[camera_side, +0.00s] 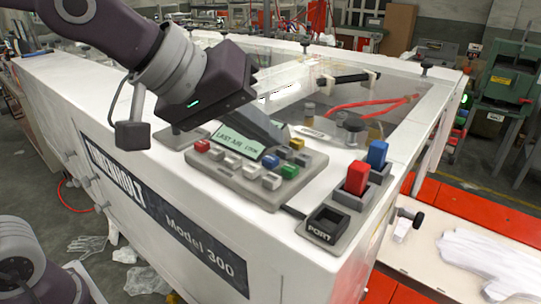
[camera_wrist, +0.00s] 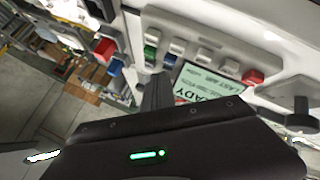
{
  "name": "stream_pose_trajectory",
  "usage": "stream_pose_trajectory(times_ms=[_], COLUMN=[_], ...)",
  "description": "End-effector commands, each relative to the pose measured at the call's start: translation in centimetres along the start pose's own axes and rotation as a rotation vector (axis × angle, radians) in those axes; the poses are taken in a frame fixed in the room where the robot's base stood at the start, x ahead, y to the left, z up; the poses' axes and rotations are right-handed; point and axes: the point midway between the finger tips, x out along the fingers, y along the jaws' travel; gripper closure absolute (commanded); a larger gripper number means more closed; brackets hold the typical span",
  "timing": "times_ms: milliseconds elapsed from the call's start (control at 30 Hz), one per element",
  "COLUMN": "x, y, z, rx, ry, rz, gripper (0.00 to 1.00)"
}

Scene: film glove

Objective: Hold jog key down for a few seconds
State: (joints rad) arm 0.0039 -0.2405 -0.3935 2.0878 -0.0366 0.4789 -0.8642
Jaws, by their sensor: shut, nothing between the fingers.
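The control panel (camera_side: 240,182) is a grey keypad with a lit display (camera_side: 236,141) and red, white, green, blue and orange keys. In the wrist view the display (camera_wrist: 198,85) reads in part "READY" and "LAST AIR". No key label is legible, so I cannot tell which is the jog key. A green key (camera_side: 289,171) is at the panel's right end; it also shows in the wrist view (camera_wrist: 150,52). My gripper (camera_side: 277,138) is shut and empty, its fingers slanting down over the display's upper edge. I cannot tell if the tips touch anything. The fingers (camera_wrist: 157,92) also show in the wrist view.
Behind is a recessed bay with red hoses (camera_side: 375,107) and small jars (camera_side: 350,132). White gloves (camera_side: 490,262) lie at the right.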

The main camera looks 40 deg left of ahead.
Motion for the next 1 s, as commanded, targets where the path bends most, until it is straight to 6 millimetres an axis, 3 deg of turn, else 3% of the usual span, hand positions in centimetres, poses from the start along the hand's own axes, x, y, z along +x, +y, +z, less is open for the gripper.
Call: stream_pose_trajectory(times_ms=[1000], x=[0.66], y=[-0.49], z=[0.47], rx=[0.0], ry=[0.0], rz=[0.0], gripper=[1.0])
